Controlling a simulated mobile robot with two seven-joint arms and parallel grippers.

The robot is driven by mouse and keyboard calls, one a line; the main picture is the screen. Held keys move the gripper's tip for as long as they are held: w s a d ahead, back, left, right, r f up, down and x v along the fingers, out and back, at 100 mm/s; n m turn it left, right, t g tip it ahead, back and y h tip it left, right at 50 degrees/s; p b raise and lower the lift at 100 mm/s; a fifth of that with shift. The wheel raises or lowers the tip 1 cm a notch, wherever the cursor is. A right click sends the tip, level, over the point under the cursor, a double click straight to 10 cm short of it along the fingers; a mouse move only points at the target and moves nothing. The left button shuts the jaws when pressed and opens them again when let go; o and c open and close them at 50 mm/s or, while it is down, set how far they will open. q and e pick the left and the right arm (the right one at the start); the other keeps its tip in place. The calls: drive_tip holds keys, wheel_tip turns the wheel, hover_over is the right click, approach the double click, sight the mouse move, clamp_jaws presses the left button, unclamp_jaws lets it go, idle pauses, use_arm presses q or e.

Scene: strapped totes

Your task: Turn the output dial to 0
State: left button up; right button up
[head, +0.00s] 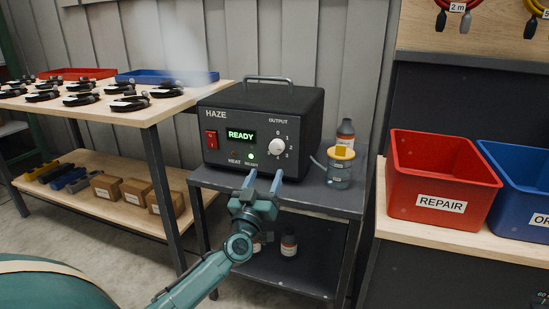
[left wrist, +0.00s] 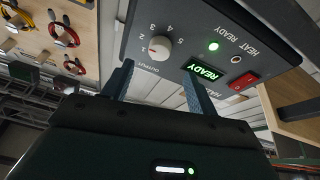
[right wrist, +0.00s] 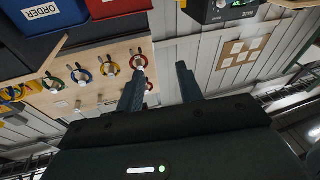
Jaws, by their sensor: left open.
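The black HAZE machine (head: 222,172) stands on a dark cart, its screen (head: 241,134) reading READY. Its white round output dial (head: 277,147) is on the right of the front panel. In the left wrist view the dial (left wrist: 160,47) appears upside down, its small red mark on the picture's left side, near 1 or 2; the exact number is too small to tell. My left gripper (head: 263,179) is open and empty, below and in front of the dial, apart from it. My right gripper (right wrist: 160,70) is open and empty in its wrist view, away from the machine.
A bottle (head: 345,134) and a yellow-topped jar (head: 340,168) stand right of the machine. A red REPAIR bin (head: 440,170) and a blue bin (head: 520,185) are further right. A wooden table (head: 150,112) with several black items is left. A red switch (head: 211,139) sits on the panel's left.

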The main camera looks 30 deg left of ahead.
sight(275, 151)
use_arm(q)
drive_tip(key=b+x, duration=0.2)
drive_tip(key=x, duration=0.6)
drive_tip(key=shift+w+a, duration=0.1)
drive_tip(key=shift+w, duration=0.1)
drive_tip(key=shift+c, duration=0.4)
drive_tip(key=c, duration=0.9)
